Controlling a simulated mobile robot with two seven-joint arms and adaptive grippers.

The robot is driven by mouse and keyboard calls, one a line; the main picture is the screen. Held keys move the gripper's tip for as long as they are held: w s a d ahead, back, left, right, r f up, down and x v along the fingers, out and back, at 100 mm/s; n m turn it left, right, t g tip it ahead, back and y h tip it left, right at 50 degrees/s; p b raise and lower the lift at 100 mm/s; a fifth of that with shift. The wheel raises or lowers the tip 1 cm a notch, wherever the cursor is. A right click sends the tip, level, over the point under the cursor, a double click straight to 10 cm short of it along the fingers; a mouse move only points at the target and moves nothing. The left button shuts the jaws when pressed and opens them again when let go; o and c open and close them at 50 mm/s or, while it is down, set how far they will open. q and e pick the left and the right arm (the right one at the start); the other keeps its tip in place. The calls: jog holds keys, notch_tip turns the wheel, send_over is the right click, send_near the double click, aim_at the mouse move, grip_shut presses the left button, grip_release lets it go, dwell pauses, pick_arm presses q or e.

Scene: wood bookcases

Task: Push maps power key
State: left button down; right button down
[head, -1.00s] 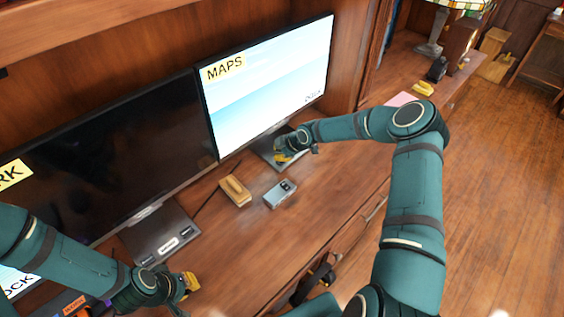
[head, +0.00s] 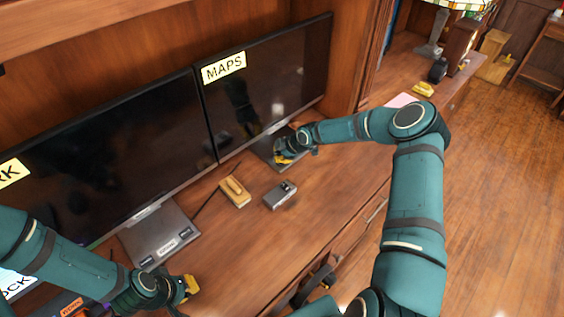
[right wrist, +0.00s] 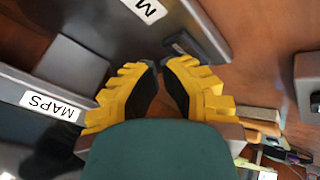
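The MAPS monitor (head: 265,95) stands at the right with a dark screen and a yellow MAPS label. Its stand base (head: 265,147) lies below it on the desk. My right gripper (head: 284,157) is over this base, fingers pointing down. In the right wrist view its yellow fingers (right wrist: 163,68) have their tips nearly together, with nothing between them. A dark key-like block (right wrist: 195,43) is just beyond the tips; a white label starting with M is beside it. I cannot tell whether the tips touch the block. My left gripper (head: 188,288) is low at the left; its fingers are unclear.
A second dark monitor (head: 110,150) with its labelled stand (head: 160,235) is on the left. A wooden-backed eraser-like block (head: 235,192) and a small grey box (head: 281,194) lie on the desk. The desk's front middle is clear.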

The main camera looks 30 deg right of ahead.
jog(key=shift+r, duration=0.4)
